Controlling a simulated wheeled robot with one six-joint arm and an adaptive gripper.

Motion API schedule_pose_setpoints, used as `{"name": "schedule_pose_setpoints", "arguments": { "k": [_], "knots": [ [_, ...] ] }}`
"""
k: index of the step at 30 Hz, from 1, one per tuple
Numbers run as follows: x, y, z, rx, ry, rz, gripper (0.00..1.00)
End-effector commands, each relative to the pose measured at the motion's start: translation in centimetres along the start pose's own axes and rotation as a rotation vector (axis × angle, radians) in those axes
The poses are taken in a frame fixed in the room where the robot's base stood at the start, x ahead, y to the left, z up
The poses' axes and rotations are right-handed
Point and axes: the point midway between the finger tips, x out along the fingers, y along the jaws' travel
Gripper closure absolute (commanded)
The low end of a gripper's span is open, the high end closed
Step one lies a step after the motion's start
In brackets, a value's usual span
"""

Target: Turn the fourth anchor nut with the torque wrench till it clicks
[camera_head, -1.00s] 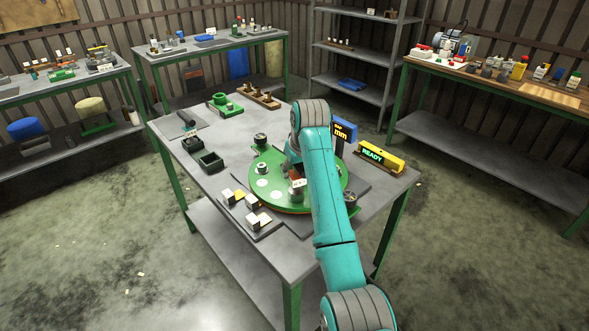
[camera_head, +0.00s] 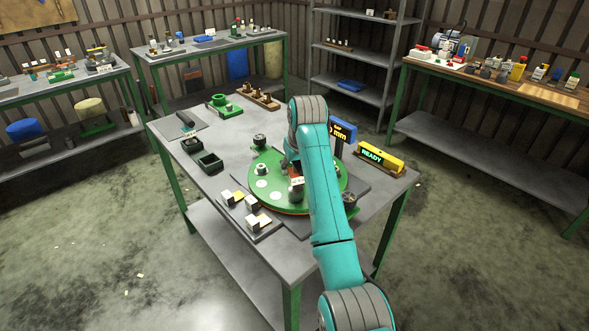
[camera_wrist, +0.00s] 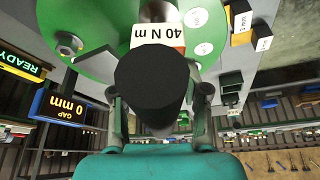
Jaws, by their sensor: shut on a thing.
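My gripper (camera_wrist: 157,92) is shut on the handle, one finger at each side. The green round plate (camera_head: 269,198) lies on the table under the wrench. A metal anchor nut (camera_head: 262,169) stands on its left part in the head view. A nut on a washer (camera_wrist: 68,43) shows at upper left in the wrist view.
A yellow box (camera_head: 380,160) reads "READY" and a blue gap display (camera_head: 343,130) stands beside it; the wrist view reads "0 mm". Small blocks on a tray (camera_head: 262,233), dark bins (camera_head: 209,162) and dark knobs (camera_head: 260,139) surround the plate.

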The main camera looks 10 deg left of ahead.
Motion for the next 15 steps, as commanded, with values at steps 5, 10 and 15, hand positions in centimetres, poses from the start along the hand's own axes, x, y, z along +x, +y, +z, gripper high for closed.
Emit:
{"name": "schedule_pose_setpoints", "arguments": {
  "k": [5,10,15],
  "knots": [
    [-1.1,0.1,-0.6,0.001,0.008,0.003,1.0],
    [-1.8,0.1,-0.8,0.0,0.006,0.002,1.0],
    [-2.5,0.1,-1.1,0.0,0.005,0.001,1.0]
  ]
}}
